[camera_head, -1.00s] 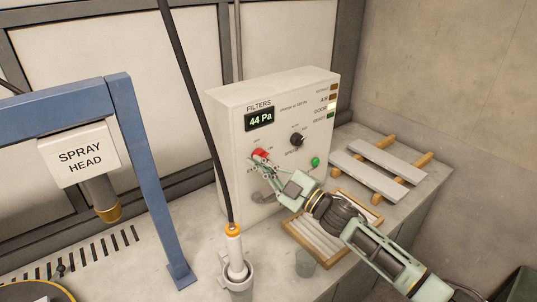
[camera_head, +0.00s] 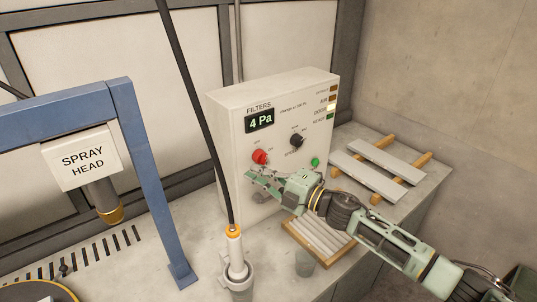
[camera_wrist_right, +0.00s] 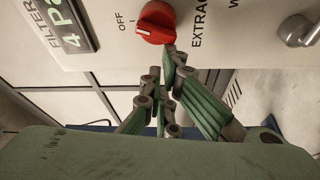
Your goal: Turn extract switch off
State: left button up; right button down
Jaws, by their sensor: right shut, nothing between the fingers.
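The extract switch is a red rotary knob (camera_head: 260,157) on the front of the white filter panel (camera_head: 230,120). In the right wrist view the red knob (camera_wrist_right: 156,22) has a white mark at its lower-left edge, on the side of the word OFF. The word EXTRACT is partly visible beside it. My right gripper (camera_head: 249,175) is shut and empty, its fingertips just below the knob in the head view. In the wrist view the fingertips (camera_wrist_right: 171,60) are close to the knob; whether they touch it I cannot tell. My left gripper is not in view.
The panel's display (camera_head: 260,120) reads 4 Pa. A black knob (camera_head: 297,140) and a green button (camera_head: 315,162) are to the right. A corded white tool (camera_head: 235,250) stands in a holder in front. A blue frame (camera_head: 150,170) with a spray head is at left.

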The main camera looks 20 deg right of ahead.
jog(key=shift+f+n+g+h+p, duration=0.3)
jog(key=shift+f+n+p, duration=0.15)
jog(key=shift+n, duration=0.65)
dwell(0.3)
jog(key=shift+r, duration=0.1)
dwell(0.3)
